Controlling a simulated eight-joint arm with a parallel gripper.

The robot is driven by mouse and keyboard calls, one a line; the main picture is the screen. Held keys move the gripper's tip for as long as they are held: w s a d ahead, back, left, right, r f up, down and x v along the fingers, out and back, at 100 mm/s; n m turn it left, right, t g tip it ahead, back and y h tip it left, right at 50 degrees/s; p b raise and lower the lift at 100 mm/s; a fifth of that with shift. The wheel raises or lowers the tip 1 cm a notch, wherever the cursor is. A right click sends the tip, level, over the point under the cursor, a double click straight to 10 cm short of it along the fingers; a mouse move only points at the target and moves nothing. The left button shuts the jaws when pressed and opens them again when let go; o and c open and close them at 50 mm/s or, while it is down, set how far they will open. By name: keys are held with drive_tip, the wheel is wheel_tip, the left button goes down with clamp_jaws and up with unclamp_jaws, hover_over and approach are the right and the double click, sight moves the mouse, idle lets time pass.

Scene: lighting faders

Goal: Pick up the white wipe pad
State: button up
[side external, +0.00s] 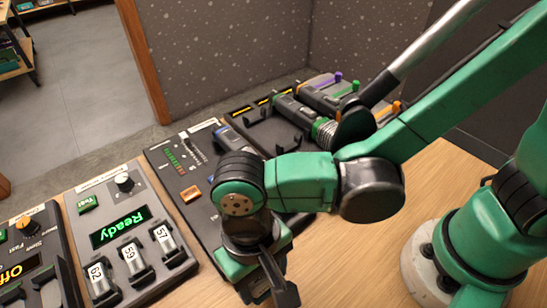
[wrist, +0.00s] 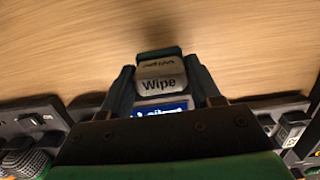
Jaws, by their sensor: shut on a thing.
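The white wipe pad (wrist: 160,72) shows in the wrist view as a pale block marked "Wipe", with a dark edge at its far side. My gripper (wrist: 161,86) has one dark finger on each side of it and is shut on it. In the side external view my gripper (side external: 276,279) points down over the wooden table at the lower middle, in front of the consoles. The pad cannot be made out there behind the fingers and wrist. Whether it is clear of the surface below, I cannot tell.
A console with a green "Ready" display (side external: 119,227) and numbered sliders stands left of my gripper. Another console with an orange button (side external: 191,194) is behind it. Bare wooden table (side external: 345,262) lies to the right.

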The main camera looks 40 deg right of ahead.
sight(262, 276)
wheel_tip(262, 276, up, 17)
drive_tip(key=shift+r, duration=0.1)
clamp_jaws()
